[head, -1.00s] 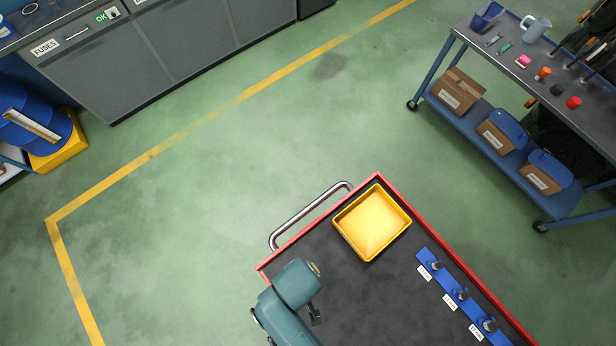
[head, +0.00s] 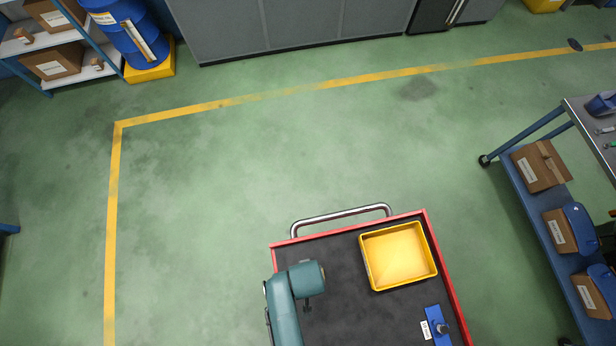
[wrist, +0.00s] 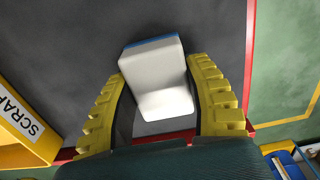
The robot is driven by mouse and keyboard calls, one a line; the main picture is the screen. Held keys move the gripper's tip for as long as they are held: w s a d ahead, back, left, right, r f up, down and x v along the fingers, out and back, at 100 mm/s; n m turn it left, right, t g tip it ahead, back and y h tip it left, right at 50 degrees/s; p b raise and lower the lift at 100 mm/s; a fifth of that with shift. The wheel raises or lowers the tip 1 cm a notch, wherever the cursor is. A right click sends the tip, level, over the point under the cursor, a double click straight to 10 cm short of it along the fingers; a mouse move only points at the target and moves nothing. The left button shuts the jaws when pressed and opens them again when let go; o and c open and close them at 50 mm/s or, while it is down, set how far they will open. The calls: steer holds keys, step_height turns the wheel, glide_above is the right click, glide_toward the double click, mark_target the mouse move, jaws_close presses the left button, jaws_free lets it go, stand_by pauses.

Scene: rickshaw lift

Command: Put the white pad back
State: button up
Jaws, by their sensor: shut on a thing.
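In the wrist view, the white pad (wrist: 158,90) is a pale block with a blue strip along its far end. It sits between the yellow ribbed fingers of my gripper (wrist: 160,72), which are shut on it. Dark grey cart top (wrist: 60,50) shows behind the pad; I cannot tell whether the pad touches it. In the head view, my teal arm reaches over the red-edged cart (head: 330,262), and the pad cannot be made out there.
A yellow tray (head: 398,256) sits in the cart's far right corner. A blue rack (head: 437,326) stands nearer on the right side. A yellow bin marked SCRAP (wrist: 22,120) is at the wrist view's left. A shelved trolley (head: 540,210) stands right; open floor lies beyond the cart.

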steer(key=o, duration=1.1)
steer(key=shift+f, duration=0.15)
steer(key=shift+c, duration=0.2)
step_height(320, 180, up, 12)
steer(key=p, duration=0.1)
steer(key=w+r+m+t+y, duration=0.1)
steer(key=w+r+t, duration=1.1)
steer(key=w+r, duration=1.3)
steer(key=s+d+r+t+p, duration=0.1)
steer(key=d+r+t+p, duration=0.1)
steer(key=r, duration=1)
steer(key=s+d+r+m+t+h+p, duration=0.1)
steer(key=r+t, duration=0.3)
steer(key=r, duration=0.9)
steer(key=s+d+r+t+p, duration=0.3)
steer(key=r+t, duration=0.1)
steer(key=r, duration=0.9)
steer(key=shift+s+d+r+m+h+p, duration=0.15)
steer(key=shift+d+m+h+p, duration=0.15)
steer(key=shift+m+h, duration=0.1)
